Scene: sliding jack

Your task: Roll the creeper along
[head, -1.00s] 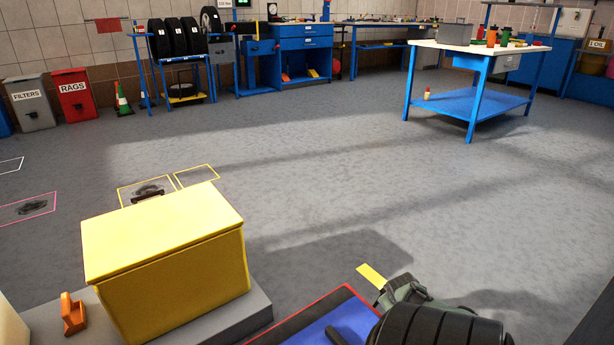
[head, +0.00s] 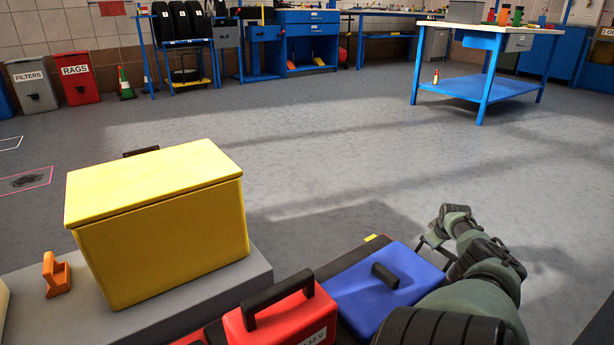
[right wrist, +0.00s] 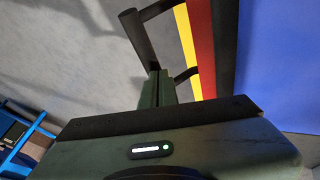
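A low dark board (head: 345,261), which seems to be the creeper, is partly visible at the lower middle of the head view. A blue case (head: 385,284) with a black handle and a red toolbox (head: 285,320) cover most of it. A yellow end mark (head: 370,238) shows at its far edge. My right gripper (head: 430,240) is just beyond and right of the blue case. My left gripper is out of view.
A yellow box (head: 160,225) stands on a grey plinth (head: 215,296) at left, beside an orange block with a handle (head: 56,276). The grey floor ahead (head: 300,160) is open. A blue workbench (head: 485,85) stands at far right; bins and tyres line the back wall.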

